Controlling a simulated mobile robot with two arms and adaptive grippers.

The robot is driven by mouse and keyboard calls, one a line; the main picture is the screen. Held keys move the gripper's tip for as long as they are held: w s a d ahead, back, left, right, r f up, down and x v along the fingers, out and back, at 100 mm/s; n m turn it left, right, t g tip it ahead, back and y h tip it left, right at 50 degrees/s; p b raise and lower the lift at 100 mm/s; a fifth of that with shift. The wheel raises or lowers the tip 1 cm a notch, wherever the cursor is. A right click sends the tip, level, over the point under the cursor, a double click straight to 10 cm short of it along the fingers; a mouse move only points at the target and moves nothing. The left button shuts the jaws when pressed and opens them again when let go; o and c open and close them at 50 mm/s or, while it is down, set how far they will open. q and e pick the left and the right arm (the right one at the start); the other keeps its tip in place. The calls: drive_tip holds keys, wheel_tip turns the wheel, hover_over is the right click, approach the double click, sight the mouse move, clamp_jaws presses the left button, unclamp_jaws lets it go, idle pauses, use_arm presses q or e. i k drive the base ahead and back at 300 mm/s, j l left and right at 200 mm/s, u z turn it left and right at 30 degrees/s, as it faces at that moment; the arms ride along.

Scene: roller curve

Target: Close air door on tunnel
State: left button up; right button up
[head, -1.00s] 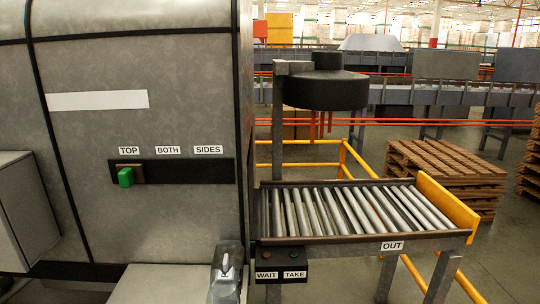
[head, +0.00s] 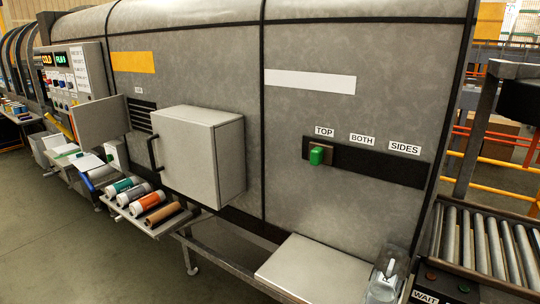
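The grey tunnel (head: 355,90) fills most of the head view. On its side, left of the middle, is a slotted dark vent (head: 140,114) with a small label above it, too small to read surely. A flat grey panel (head: 101,121) stands out from the tunnel just left of the vent, swung away from it. Right of the vent is a grey box-like cabinet (head: 188,162) with a dark handle (head: 155,153) on its left edge. I cannot tell for sure which of these two is the air door. Neither of my grippers is in view.
A small shelf with several rolls (head: 140,200) juts out below the cabinet. A control panel (head: 75,80) stands farther left. A green slider (head: 317,155) sits under the TOP label. A roller conveyor (head: 490,245) is at right. Floor (head: 70,255) is clear at lower left.

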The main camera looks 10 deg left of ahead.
sight(94, 124)
drive_tip(key=k+j, duration=0.6)
drive_tip(key=j, duration=0.25)
drive_tip(key=k+j+z, duration=0.1)
drive_tip(key=j, duration=0.25)
drive_tip(key=k+j, duration=0.25)
drive_tip(key=j, duration=0.15)
drive_tip(key=k+j+z, duration=0.1)
drive_tip(key=j, duration=0.25)
drive_tip(key=k+j, duration=0.2)
drive_tip(key=j, duration=0.2)
drive_tip(key=i+j+z, duration=0.15)
drive_tip(key=j, duration=1.1)
drive_tip(key=j+z, duration=0.15)
drive_tip(key=j, duration=1.1)
drive_tip(key=i+j, duration=0.15)
drive_tip(key=j, duration=0.5)
drive_tip(key=i+j+z, duration=0.15)
drive_tip(key=j, duration=1.1)
drive_tip(key=i+j+z, duration=0.1)
drive_tip(key=j, duration=0.55)
drive_tip(key=i, duration=0.05)
